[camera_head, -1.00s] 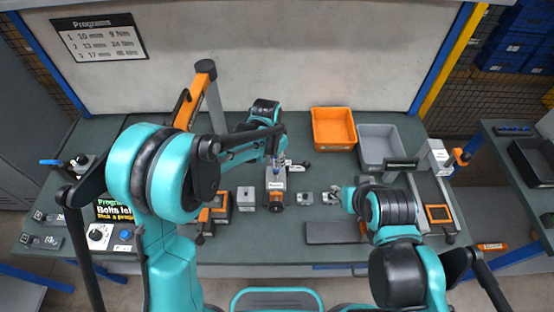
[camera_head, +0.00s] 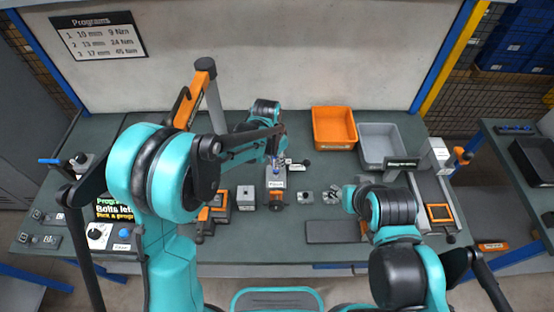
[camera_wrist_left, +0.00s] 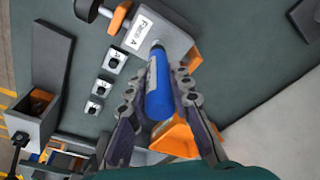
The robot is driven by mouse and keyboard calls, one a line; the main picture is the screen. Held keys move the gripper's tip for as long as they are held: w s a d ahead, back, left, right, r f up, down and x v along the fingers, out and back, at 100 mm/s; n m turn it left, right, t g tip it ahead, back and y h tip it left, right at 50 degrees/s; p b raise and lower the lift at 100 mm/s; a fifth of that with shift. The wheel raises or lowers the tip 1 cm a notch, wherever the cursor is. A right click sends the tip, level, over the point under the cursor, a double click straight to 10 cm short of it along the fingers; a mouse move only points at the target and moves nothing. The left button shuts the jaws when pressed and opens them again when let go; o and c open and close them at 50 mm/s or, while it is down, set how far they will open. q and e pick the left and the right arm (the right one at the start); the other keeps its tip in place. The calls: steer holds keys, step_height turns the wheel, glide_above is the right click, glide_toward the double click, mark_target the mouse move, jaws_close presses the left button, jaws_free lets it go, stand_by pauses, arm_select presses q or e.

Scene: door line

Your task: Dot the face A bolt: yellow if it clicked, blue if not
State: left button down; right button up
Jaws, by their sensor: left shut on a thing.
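The fixture block with the Face A label (camera_wrist_left: 138,30) stands on the bench; it also shows in the head view (camera_head: 275,182). My left gripper (camera_wrist_left: 160,98) is shut on a blue marker (camera_wrist_left: 158,88), seen over the block in the head view (camera_head: 276,162). The marker's grey tip points at the block's face beside the label. The tip appears at or very near the face; I cannot tell whether it touches. The bolt is not clearly visible at the tip. My right gripper (camera_head: 344,198) is mostly hidden by its wrist, so its jaws cannot be read.
Small square blocks (camera_wrist_left: 103,85) with dark centres sit in a row beside the fixture. An orange bin (camera_head: 333,110) and a grey bin (camera_head: 381,128) stand behind right. A dark flat pad (camera_head: 331,232) lies in front. A program sign (camera_head: 97,40) hangs on the wall.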

arm_select(q)
steer(key=shift+r+p, duration=2)
steer(key=shift+r, duration=1.05)
